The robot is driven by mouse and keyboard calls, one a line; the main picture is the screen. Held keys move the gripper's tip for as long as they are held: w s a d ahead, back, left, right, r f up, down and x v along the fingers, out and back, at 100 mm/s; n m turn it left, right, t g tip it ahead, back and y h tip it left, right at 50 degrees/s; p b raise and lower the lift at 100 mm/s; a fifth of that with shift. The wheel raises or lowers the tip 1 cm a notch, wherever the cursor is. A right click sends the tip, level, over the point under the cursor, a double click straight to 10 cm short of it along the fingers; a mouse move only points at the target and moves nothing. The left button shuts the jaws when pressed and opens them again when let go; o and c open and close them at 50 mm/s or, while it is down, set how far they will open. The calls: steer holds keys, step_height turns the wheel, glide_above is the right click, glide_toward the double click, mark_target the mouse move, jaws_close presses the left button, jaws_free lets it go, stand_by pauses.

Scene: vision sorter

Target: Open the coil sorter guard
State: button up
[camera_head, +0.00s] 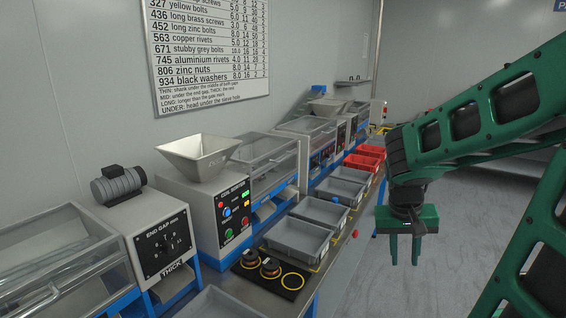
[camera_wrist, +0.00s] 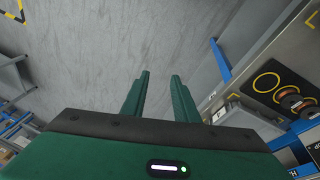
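The coil sorter's grey control box (camera_head: 222,212) stands on the bench under a metal hopper (camera_head: 199,152). It has lit buttons and a sign only partly legible. A clear, metal-framed guard (camera_head: 262,158) adjoins it on the right and appears lowered. Another clear guard (camera_head: 52,262) lies at the far left, beside a box with an end-gap dial (camera_head: 162,243). My gripper (camera_head: 405,262) hangs fingers down over the aisle, right of the bench and well apart from both guards. In the wrist view its two fingers (camera_wrist: 160,76) are apart with nothing between them.
Grey bins (camera_head: 297,238) and red bins (camera_head: 362,162) line the bench's front edge. A black pad (camera_head: 270,274) with yellow rings holds two coils; it also shows in the wrist view (camera_wrist: 280,95). The grey floor (camera_head: 440,240) below my gripper is clear.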

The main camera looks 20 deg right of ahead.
steer(key=w+d+n+t+h, duration=0.1)
steer(key=w+d+t+h, duration=0.2)
steer(key=w, duration=0.9)
steer(key=w+d+n+t+h, duration=0.1)
steer(key=w+d+h, duration=0.3)
steer(key=w, duration=0.8)
steer(key=n+t+h, duration=0.1)
steer(key=n+t, duration=0.9)
steer(key=t, duration=0.3)
glide_toward(284, 159)
steer(key=x, duration=1.1)
steer(key=shift+w+f, duration=0.2)
steer(key=shift+f, duration=0.1)
jaws_close()
